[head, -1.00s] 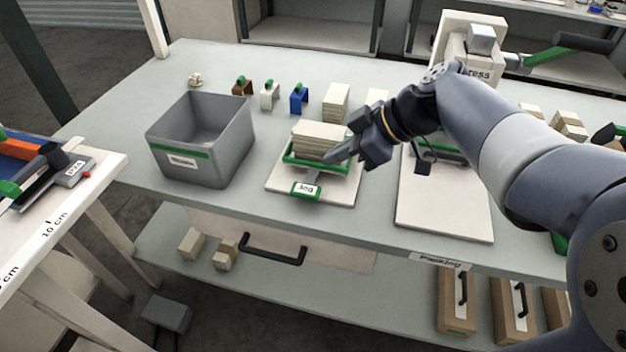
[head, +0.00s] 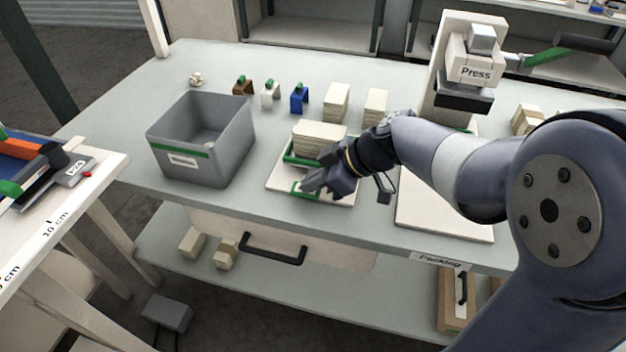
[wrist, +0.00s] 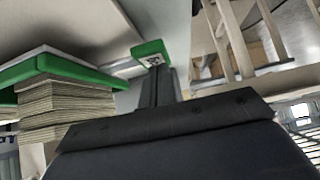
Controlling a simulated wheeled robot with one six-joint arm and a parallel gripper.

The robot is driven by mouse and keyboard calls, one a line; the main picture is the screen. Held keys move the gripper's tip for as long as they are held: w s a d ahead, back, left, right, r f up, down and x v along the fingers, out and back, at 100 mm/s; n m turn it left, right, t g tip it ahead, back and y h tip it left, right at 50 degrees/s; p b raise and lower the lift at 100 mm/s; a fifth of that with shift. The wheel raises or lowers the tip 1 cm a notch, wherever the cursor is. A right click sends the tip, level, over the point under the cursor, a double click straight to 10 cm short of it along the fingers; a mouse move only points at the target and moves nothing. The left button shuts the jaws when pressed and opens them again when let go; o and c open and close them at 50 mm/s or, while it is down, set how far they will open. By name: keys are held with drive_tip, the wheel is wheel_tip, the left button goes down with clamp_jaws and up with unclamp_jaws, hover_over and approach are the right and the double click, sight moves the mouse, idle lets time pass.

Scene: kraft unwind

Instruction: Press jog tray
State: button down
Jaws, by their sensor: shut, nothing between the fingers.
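The jog tray (head: 290,160) is a green-edged tray holding a stack of cream sheets (head: 320,136), on a white base board (head: 338,193) on the bench. Its green-framed label plate (head: 296,187) is at the front, mostly hidden by my gripper in the head view. My gripper (head: 307,187) is shut and empty, low over that plate, in front of the stack. In the wrist view the plate (wrist: 150,51) is just beyond the fingertips (wrist: 157,72), with the tray's green edge (wrist: 75,69) and stack (wrist: 62,105) to the left. I cannot tell whether the fingers touch the plate.
A grey bin (head: 205,150) stands left of the tray. Small coloured holders (head: 299,98) and more stacks (head: 337,101) stand behind. The press (head: 470,70), with a green-handled lever, is at the back right. A white board (head: 430,215) lies right, partly behind my arm.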

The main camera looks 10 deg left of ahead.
sight(314, 195)
drive_tip(key=shift+f, duration=0.1)
drive_tip(key=shift+f+b, duration=0.5)
drive_tip(key=shift+b, duration=0.75)
drive_tip(key=b, duration=0.2)
drive_tip(key=f+t+b, duration=0.1)
drive_tip(key=b, duration=0.2)
drive_tip(key=shift+s+f, duration=0.2)
drive_tip(key=shift+f, duration=0.1)
drive_tip(key=shift+s+f+n+b, duration=0.1)
drive_tip(key=shift+n+b, duration=0.2)
drive_tip(key=shift+b, duration=0.4)
drive_tip(key=shift+d+f, duration=0.1)
drive_tip(key=shift+f, duration=0.05)
drive_tip(key=shift+t, duration=0.3)
drive_tip(key=r+p, duration=0.1)
drive_tip(key=r, duration=0.1)
drive_tip(key=r+p, duration=0.1)
drive_tip(key=r, duration=0.2)
drive_tip(key=shift+s+r, duration=0.2)
drive_tip(key=shift+r, duration=0.1)
drive_tip(key=v, duration=0.9)
drive_tip(key=shift+d+r+p, duration=0.2)
drive_tip(key=shift+d+p, duration=0.05)
drive_tip(key=shift+p, duration=0.05)
